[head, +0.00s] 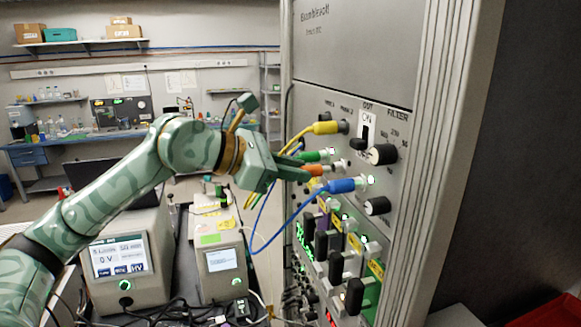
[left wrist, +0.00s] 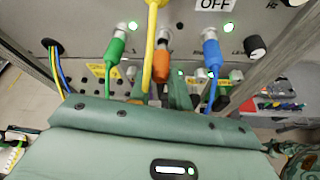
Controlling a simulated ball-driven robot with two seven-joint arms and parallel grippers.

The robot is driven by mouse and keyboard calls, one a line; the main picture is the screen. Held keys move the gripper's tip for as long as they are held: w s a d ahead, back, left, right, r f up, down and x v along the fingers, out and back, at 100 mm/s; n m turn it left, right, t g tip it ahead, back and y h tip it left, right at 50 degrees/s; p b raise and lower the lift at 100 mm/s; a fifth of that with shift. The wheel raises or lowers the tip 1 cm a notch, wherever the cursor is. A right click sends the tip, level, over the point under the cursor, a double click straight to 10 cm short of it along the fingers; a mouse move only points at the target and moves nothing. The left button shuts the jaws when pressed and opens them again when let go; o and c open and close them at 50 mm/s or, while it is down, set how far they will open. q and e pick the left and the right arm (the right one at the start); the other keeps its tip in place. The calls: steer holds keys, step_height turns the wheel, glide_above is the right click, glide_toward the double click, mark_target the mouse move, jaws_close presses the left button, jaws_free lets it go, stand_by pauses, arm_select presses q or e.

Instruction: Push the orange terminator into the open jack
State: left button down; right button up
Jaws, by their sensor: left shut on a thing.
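The orange terminator (head: 315,170) is held at the tip of my left gripper (head: 301,172), in front of the grey panel. A silver jack (head: 340,166) lies straight ahead of its front end. I cannot tell whether the two touch or how deep it sits. In the left wrist view the orange terminator (left wrist: 162,68) is partly hidden behind a yellow cable, with my left gripper's fingers (left wrist: 160,95) around its rear. My right gripper is in neither view.
A green plug (head: 314,156) and a blue plug (head: 342,186) sit close on either side, with a yellow plug (head: 326,128) above. Their cables hang near my gripper. Black knobs (head: 382,154) stick out at right. Instruments (head: 122,262) stand below my arm.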

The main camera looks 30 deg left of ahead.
arm_select(q)
steer(key=shift+w+d+p, duration=0.8)
steer(key=shift+w+p, duration=0.15)
steer(key=shift+p, duration=0.05)
stand_by(0.3)
steer(key=c, duration=1.2)
jaws_free()
steer(key=shift+w+d, duration=0.1)
steer(key=shift+s+a, duration=0.2)
steer(key=b+v, duration=1.1)
steer(key=v, duration=0.5)
